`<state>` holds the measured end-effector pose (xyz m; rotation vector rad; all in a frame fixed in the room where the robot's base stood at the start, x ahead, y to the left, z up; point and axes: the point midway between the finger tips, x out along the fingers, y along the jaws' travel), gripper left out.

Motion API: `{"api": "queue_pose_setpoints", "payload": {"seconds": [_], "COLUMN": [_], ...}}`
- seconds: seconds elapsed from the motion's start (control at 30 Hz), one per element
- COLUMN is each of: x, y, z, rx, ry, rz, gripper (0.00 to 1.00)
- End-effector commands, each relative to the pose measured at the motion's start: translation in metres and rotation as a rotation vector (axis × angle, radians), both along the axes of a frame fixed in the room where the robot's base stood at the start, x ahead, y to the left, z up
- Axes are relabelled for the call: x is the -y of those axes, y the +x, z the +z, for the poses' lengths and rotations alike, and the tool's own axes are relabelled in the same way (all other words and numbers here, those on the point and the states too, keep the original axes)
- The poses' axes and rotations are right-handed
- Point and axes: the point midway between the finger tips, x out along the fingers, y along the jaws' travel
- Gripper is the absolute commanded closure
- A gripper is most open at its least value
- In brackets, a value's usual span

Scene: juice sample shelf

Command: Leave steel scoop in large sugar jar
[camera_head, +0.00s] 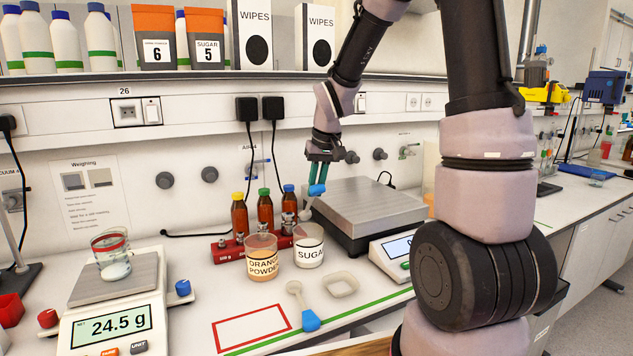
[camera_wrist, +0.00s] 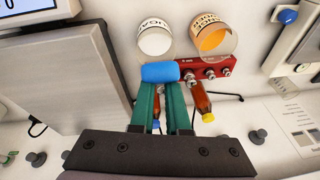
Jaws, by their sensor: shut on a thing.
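My gripper (camera_head: 317,178) is shut on the blue handle of the steel scoop (camera_head: 316,190), above the sugar jar (camera_head: 309,253). The scoop slants down to the left, and its grey end shows just above the jar's rim. I cannot tell whether the tip is inside the jar. In the wrist view, the green fingers of my gripper (camera_wrist: 167,95) grip the blue handle (camera_wrist: 175,72) just below the open sugar jar (camera_wrist: 154,42); the scoop's bowl is hidden there. The jar is upright, clear, with white powder.
The orange powder jar (camera_head: 262,262) stands close left of the sugar jar. Brown bottles (camera_head: 265,210) in a red rack (camera_head: 230,248) stand behind. A steel-topped scale (camera_head: 365,208) is at right. Another blue-handled scoop (camera_head: 298,297) and a weighing boat (camera_head: 341,286) lie in front.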

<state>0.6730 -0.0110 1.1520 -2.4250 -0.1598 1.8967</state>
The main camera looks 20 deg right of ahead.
Motion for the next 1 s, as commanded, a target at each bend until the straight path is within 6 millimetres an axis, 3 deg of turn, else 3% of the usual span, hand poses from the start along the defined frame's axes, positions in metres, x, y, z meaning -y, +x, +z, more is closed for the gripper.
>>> {"api": "queue_pose_setpoints", "payload": {"seconds": [0.47, 1.0], "x": [-0.003, -0.003], "y": [0.015, 0.015], "z": [-0.036, -0.078], "rx": [-0.126, -0.129], "ry": [-0.024, -0.025], "rz": [0.0, -0.001], "gripper": [1.0, 1.0]}}
